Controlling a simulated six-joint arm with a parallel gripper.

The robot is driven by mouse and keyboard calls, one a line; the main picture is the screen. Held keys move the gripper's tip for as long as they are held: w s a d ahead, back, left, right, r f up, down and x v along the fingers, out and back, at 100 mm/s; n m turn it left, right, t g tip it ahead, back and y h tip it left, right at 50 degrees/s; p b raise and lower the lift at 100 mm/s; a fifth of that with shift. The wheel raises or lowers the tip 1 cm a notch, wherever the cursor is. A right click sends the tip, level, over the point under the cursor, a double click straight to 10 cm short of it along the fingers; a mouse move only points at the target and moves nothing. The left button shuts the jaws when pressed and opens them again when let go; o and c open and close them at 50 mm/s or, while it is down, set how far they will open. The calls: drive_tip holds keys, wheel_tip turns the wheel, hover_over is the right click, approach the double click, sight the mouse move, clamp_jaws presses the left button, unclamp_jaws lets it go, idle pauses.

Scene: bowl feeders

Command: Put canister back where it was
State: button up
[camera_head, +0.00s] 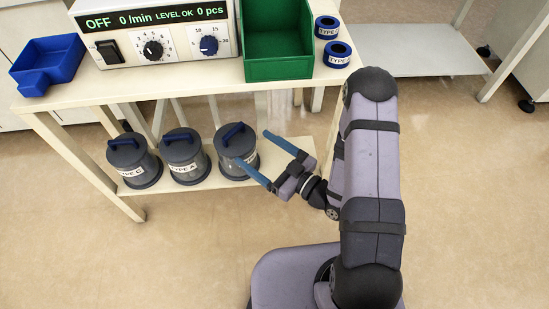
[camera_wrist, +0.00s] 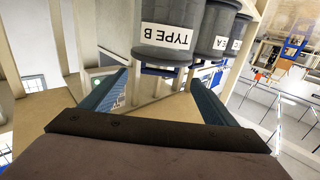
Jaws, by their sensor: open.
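Three dark grey canisters with blue handles stand in a row on the lower shelf (camera_head: 217,183). The left one (camera_head: 134,164) reads TYPE C and the middle one (camera_head: 186,161) TYPE A. The right canister (camera_head: 232,142) has its label partly hidden by a finger; in the wrist view it reads TYPE B (camera_wrist: 178,38) and appears upside down. My gripper (camera_head: 254,149) is open and empty, with its blue fingers pointing toward the TYPE B canister's right side. In the wrist view the open fingers (camera_wrist: 158,82) lie below that canister in the picture; contact cannot be told.
The table above holds a control box (camera_head: 150,32) reading OFF, a blue tray (camera_head: 48,62), a green bin (camera_head: 277,68) and two blue-rimmed round containers (camera_head: 337,54) at its right edge. A table leg (camera_head: 335,125) stands close to my arm. The floor in front is clear.

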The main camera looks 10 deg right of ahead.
drive_tip(key=shift+p+v, duration=0.55)
drive_tip(key=shift+v, duration=2.25)
